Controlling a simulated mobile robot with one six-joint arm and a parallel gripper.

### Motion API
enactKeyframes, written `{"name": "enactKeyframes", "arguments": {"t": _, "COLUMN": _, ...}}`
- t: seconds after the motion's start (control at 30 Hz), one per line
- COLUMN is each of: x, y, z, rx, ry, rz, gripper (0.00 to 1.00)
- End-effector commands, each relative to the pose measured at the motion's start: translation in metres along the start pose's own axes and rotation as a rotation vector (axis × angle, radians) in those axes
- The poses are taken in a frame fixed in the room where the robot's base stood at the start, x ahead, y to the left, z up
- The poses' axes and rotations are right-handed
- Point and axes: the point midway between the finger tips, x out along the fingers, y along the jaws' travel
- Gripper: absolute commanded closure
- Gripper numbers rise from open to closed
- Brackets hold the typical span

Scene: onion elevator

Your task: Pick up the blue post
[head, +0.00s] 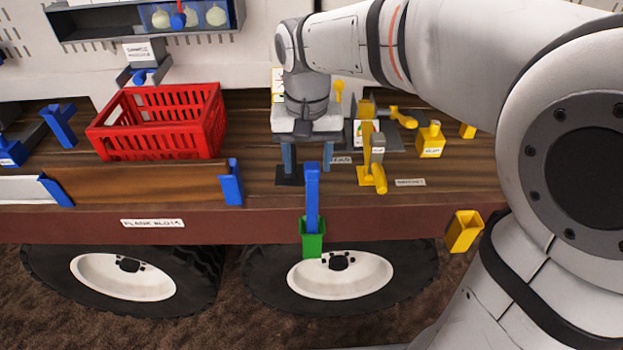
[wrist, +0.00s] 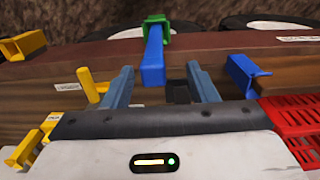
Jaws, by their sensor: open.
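The blue post (head: 312,190) stands upright in a green socket (head: 312,240) on the front edge of the bed. In the wrist view, the blue post (wrist: 153,62) and the green socket (wrist: 156,32) are at the top centre. My gripper (head: 309,168) is open and empty, with its two grey-blue fingers above the wooden bed just behind the post. In the wrist view, the post's near end shows between the fingertips of my gripper (wrist: 159,70), apart from both. Whether it is at their depth I cannot tell.
A red crate (head: 150,158) and a brown plank (head: 140,184) with blue brackets lie left of my gripper. Yellow parts (head: 370,178) stand close on its right. An empty yellow socket (head: 464,232) is on the front edge to the right. Space before the front edge is clear.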

Motion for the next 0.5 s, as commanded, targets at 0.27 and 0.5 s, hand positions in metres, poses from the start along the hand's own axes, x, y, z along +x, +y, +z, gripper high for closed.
{"name": "enactKeyframes", "arguments": {"t": 0.27, "x": 0.036, "y": 0.011, "z": -0.007, "rx": 0.018, "ry": -0.005, "rz": 0.002, "gripper": 0.47}}
{"name": "enactKeyframes", "arguments": {"t": 0.5, "x": 0.059, "y": 0.013, "z": -0.009, "rx": 0.022, "ry": 0.001, "rz": 0.0, "gripper": 0.47}}
